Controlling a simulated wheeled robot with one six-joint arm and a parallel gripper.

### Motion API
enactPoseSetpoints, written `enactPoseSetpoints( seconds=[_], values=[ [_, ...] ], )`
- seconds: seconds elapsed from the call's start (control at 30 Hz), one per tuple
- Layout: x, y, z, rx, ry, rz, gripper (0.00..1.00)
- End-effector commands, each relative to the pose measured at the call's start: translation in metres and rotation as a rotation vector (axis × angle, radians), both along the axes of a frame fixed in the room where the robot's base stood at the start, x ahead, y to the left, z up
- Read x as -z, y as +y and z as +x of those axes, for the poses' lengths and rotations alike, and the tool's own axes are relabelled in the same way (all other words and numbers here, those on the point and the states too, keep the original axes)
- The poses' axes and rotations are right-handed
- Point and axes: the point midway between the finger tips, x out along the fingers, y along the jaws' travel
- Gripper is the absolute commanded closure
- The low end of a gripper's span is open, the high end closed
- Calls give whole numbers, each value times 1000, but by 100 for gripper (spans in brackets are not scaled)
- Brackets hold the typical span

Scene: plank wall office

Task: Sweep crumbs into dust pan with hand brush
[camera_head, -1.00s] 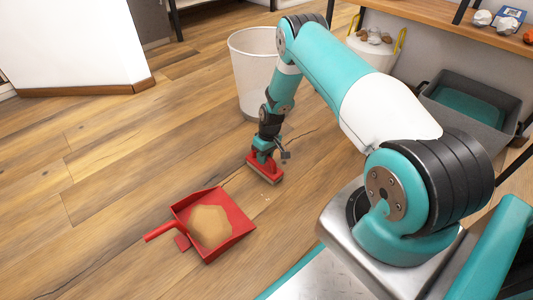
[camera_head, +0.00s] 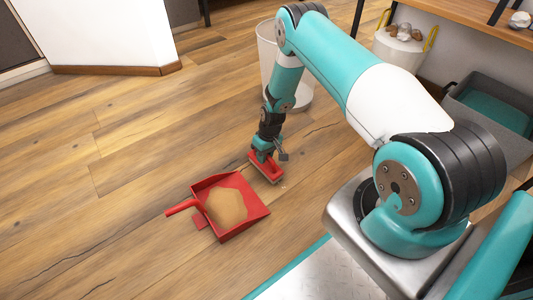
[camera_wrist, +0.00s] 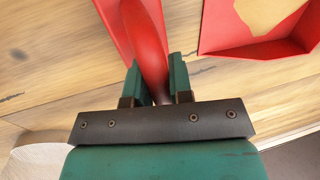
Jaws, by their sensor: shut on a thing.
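My gripper (camera_head: 264,150) is shut on the red hand brush (camera_head: 266,167), whose bristles are down at or close to the wooden floor. In the wrist view the brush's red handle (camera_wrist: 146,45) stands between the two green fingers of my gripper (camera_wrist: 158,80). The red dust pan (camera_head: 258,210) lies on the floor just left of and nearer than the brush, its handle to the left. A tan pile of crumbs (camera_head: 226,206) is in the pan. The pan also shows in the wrist view (camera_wrist: 225,35), at top right. A few tiny specks may lie by the brush; they are unclear.
A white bin (camera_head: 300,98) stands behind my arm. A grey crate (camera_head: 490,118) and a white container with yellow handles (camera_head: 398,52) are at right, by a wooden shelf (camera_head: 455,25). The floor at left is clear.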

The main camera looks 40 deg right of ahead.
Motion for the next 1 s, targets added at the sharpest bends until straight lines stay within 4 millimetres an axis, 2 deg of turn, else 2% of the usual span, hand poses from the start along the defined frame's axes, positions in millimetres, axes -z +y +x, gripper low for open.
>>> enactPoseSetpoints(
  seconds=[0.03, 0.1, 0.6, 0.8, 1.0],
  values=[
    [-17, -1, 2, 1, -4, -2, 100],
    [-30, 0, 1, 0, -3, -1, 100],
    [-73, 4, 2, -8, -3, -1, 100],
    [-82, 5, 2, -9, -3, -1, 100],
    [-82, 6, 2, -10, -2, -1, 100]
  ],
)
